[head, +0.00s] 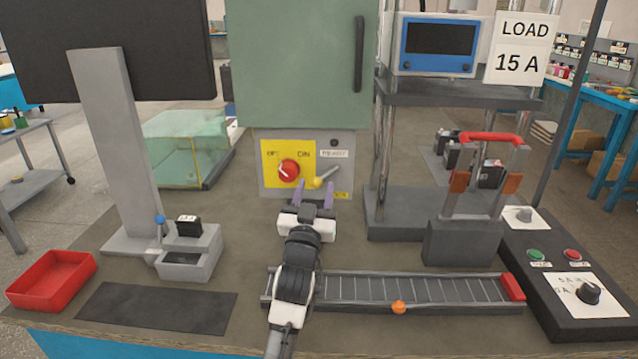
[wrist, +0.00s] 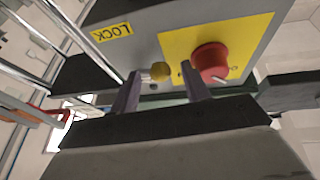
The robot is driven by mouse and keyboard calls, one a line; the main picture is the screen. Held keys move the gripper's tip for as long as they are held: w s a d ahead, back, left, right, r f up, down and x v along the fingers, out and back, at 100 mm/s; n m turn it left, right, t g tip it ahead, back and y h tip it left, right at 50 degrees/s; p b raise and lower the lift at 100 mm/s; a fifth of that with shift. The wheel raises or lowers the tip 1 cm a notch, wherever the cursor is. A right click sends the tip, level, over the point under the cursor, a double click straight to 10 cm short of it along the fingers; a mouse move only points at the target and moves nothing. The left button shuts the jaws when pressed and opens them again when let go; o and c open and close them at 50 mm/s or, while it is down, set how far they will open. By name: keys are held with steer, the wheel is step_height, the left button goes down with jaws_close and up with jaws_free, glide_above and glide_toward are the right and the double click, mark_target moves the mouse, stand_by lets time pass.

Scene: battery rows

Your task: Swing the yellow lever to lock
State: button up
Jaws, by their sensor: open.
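The yellow lever (head: 318,182) has a round yellow knob and a grey arm that slants up to the right on the grey panel (head: 262,190). In the wrist view the yellow knob (wrist: 160,71) shows between my fingertips, nearer the left one. My gripper (head: 314,193) is open, with its two purple-grey fingers pointing at the panel just below the knob. It also shows in the wrist view (wrist: 163,85). I cannot tell whether a finger touches the lever. A yellow LOCK label (wrist: 112,32) is on the panel; in the head view it is partly hidden.
A red rotary knob (head: 289,170) on a yellow plate sits just left of the lever. A green cabinet (head: 295,70) stands above the panel. A conveyor-like rack (head: 420,289) lies near my arm, and a grey stand (head: 400,205) is to the right.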

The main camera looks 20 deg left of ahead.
steer(key=shift+r, duration=0.1)
steer(key=c, duration=1)
steer(key=m+b, duration=0.1)
steer(key=b, duration=0.1)
steer(key=m+h+b, duration=0.1)
steer(key=b, duration=0.1)
steer(key=shift+a, duration=0.25)
steer(key=shift+a+r+m+h+b, duration=0.1)
steer(key=shift+r+m+h+b, duration=0.4)
steer(key=shift+m+b, duration=0.3)
steer(key=o, duration=1)
